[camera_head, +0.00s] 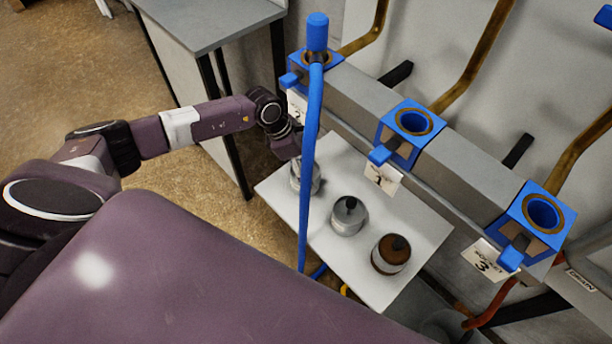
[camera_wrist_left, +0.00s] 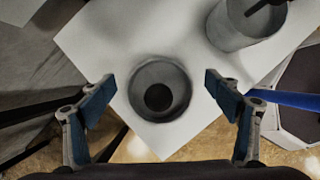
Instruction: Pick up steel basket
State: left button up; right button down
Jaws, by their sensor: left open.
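Three round containers stand in a row on a white table. The left one, a grey metal container (camera_head: 308,180), is partly hidden by my left gripper (camera_head: 292,152) and a blue hose. In the left wrist view, a grey round container (camera_wrist_left: 160,68) with a dark round centre lies between and below the two spread fingers. The fingers are open and do not visibly touch it. The middle container (camera_head: 347,222) is grey with a black knob. The right one (camera_head: 388,262) is brown. I cannot tell for sure which is the steel basket. My right gripper is not in view.
The white table (camera_head: 422,232) stands below a grey rail with blue sockets (camera_head: 414,122) and numbered tags. A blue hose (camera_head: 309,150) hangs in front of the table. A grey-topped bench (camera_head: 205,18) stands at the back left. Open floor lies at the left.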

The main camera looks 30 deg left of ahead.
aim_at(310, 169)
pick_arm(q)
jog(key=shift+x, duration=1.55)
jog(key=shift+c, duration=0.6)
jog(key=c, duration=1.3)
